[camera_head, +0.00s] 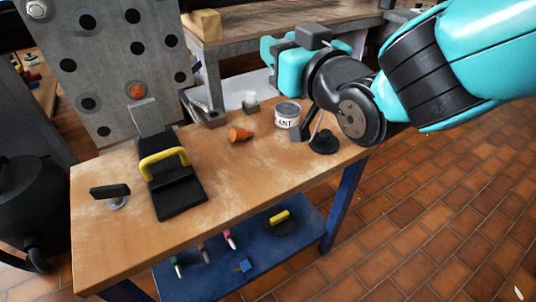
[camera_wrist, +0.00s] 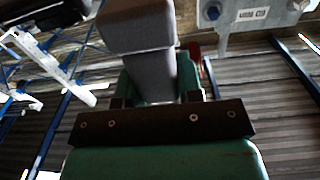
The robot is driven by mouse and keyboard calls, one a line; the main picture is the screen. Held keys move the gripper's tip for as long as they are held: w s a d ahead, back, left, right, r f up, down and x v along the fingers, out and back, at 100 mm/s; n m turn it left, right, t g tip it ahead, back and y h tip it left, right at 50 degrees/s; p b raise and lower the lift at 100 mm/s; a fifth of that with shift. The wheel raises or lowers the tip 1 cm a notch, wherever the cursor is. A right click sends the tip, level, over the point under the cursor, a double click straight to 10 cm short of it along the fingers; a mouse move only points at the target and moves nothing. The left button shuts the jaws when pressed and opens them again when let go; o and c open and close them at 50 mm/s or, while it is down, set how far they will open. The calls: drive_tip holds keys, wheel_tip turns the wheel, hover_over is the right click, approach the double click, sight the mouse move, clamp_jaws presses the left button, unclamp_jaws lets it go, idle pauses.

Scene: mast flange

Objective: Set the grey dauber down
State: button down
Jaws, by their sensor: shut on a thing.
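The grey dauber (camera_wrist: 140,27) has a dark block head and a lighter stem in the wrist view. My gripper (camera_wrist: 160,93) is shut on the stem, with the head held beyond the jaws. In the head view, my teal gripper (camera_head: 290,70) is raised above the back right of the wooden workbench (camera_head: 235,187). A dark grey block (camera_head: 313,36) shows at its top there. I cannot tell if that block is the dauber or part of my gripper.
The bench's front middle is clear. A holed plate (camera_head: 100,50) stands behind.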

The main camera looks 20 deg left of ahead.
drive_tip(key=f+b, duration=0.2)
drive_tip(key=f, duration=0.4)
drive_tip(key=f+b, duration=0.3)
drive_tip(key=f, duration=0.4)
drive_tip(key=f+b, duration=0.3)
drive_tip(key=f, duration=0.4)
drive_tip(key=shift+s+a+f, duration=0.15)
drive_tip(key=shift+s+a, duration=0.05)
drive_tip(key=shift+s, duration=0.05)
drive_tip(key=c, duration=0.8)
unclamp_jaws()
drive_tip(key=shift+b+v, duration=6.05)
drive_tip(key=shift+b, duration=0.15)
